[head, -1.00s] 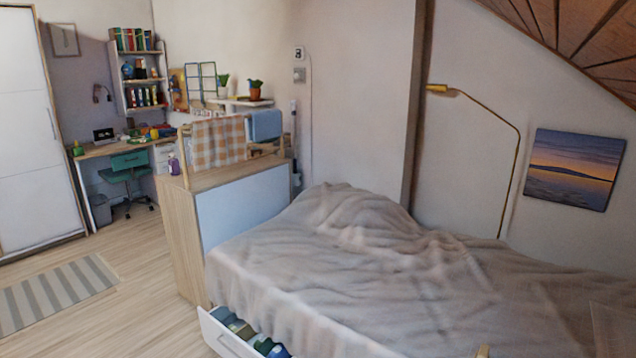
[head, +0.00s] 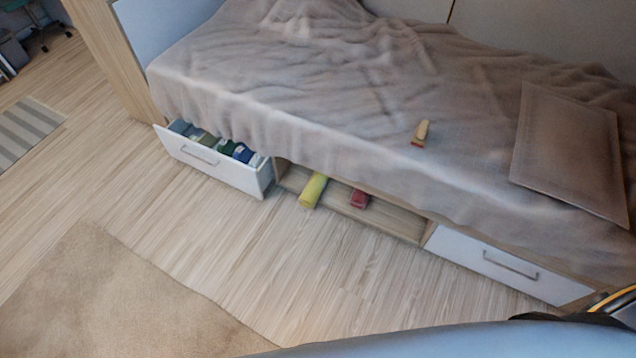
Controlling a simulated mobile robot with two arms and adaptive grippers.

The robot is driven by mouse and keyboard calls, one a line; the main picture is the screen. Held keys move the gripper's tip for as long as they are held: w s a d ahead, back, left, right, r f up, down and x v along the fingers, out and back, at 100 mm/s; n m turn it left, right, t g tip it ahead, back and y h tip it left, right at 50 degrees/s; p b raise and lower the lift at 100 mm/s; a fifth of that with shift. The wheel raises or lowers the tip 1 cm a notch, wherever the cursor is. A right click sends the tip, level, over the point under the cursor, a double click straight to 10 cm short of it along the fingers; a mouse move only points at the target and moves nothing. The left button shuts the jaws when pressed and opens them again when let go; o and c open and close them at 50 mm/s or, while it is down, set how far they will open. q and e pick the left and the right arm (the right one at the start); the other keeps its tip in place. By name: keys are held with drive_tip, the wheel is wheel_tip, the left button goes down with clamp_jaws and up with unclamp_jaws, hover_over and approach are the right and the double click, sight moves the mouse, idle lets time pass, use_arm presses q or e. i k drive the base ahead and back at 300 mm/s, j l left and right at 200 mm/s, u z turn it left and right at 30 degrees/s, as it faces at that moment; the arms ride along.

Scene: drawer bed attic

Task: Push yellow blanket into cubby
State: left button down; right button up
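The yellow blanket (head: 313,190) is a rolled bundle at the left end of the open cubby (head: 390,217) under the bed. Its near end sticks out past the cubby's front edge, and its far end is inside. A small red item (head: 360,199) lies in the cubby to the right of the blanket, apart from it. Neither gripper can be made out. A dark piece with a yellow edge at the lower right corner may be part of my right arm, but its fingers do not show.
An open drawer (head: 211,171) with rolled cloths juts out left of the cubby. A closed drawer (head: 508,266) is on the right. A wooden brush-like item (head: 421,133) and a pillow (head: 570,150) lie on the bed. The floor (head: 270,250) in front is clear, with a beige rug (head: 120,300).

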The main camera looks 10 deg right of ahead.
sight(317, 183)
drive_tip(key=i+u, duration=0.1)
drive_tip(key=u, duration=0.75)
drive_tip(key=i+u, duration=0.15)
drive_tip(key=u, duration=0.7)
drive_tip(key=i+l+u, duration=0.1)
drive_tip(key=u, duration=0.35)
drive_tip(key=l+u, duration=0.15)
drive_tip(key=u, duration=0.3)
drive_tip(key=i+l+u, duration=0.1)
drive_tip(key=u, duration=0.3)
drive_tip(key=l+z, duration=0.1)
drive_tip(key=l, duration=0.3)
drive_tip(key=i+l+z, duration=0.15)
drive_tip(key=l, duration=0.25)
